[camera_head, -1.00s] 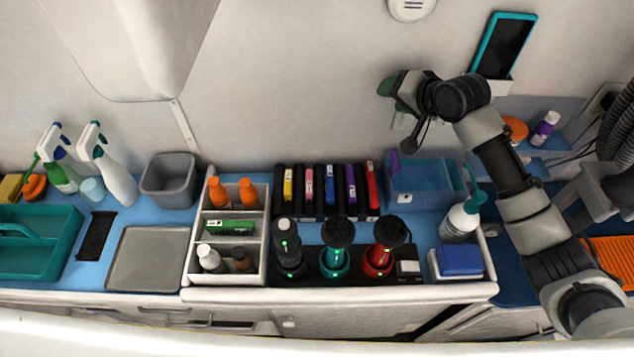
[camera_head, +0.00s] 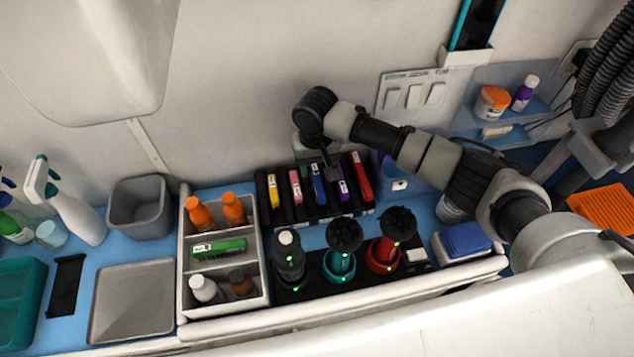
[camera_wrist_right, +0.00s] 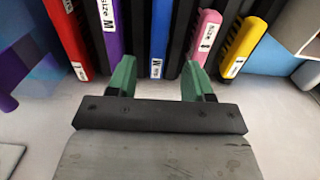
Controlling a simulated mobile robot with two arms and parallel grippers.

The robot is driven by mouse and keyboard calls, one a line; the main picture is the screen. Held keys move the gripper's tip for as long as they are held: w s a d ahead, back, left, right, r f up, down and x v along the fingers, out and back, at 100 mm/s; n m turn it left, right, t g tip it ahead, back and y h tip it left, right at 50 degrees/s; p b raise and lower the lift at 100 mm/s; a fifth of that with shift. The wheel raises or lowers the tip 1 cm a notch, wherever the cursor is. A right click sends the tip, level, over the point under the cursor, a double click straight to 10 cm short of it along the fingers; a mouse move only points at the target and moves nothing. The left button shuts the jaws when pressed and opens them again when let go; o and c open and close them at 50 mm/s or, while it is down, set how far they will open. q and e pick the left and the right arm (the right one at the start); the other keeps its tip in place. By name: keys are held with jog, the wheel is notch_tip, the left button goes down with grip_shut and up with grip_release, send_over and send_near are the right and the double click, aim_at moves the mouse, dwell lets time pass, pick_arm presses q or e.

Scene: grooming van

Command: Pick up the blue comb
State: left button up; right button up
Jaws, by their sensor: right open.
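The blue comb (camera_head: 318,186) stands in the middle slot of a black rack, between a pink one and a purple one. In the right wrist view the blue comb (camera_wrist_right: 160,38) carries a white "W" label near its end. My right gripper (camera_wrist_right: 157,80) is open, with green fingertips on either side of the line of the blue comb's labelled end. No contact is visible. In the head view my right gripper (camera_head: 331,168) hangs just above and behind the rack, and its fingers are partly hidden. My left gripper is not in view.
Yellow (camera_head: 272,188), pink (camera_head: 295,186), purple (camera_head: 342,188) and red (camera_head: 361,178) pieces share the black rack (camera_head: 314,213). Tools in round holders (camera_head: 342,262) stand in front. A white divided caddy (camera_head: 183,265) is left, and the wall is close behind.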

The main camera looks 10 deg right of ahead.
aim_at(318, 182)
jog(key=f, duration=0.2)
jog(key=s+f+p, duration=0.1)
jog(key=f, duration=0.1)
jog(key=shift+s+d+f, duration=0.1)
jog(key=shift+s+d, duration=0.05)
jog(key=shift+s, duration=0.05)
jog(key=shift+w+f, duration=0.1)
jog(key=shift+f, duration=0.5)
grip_shut()
notch_tip(318, 182, up, 10)
jog(key=shift+r+b, duration=0.1)
jog(key=shift+b, duration=0.3)
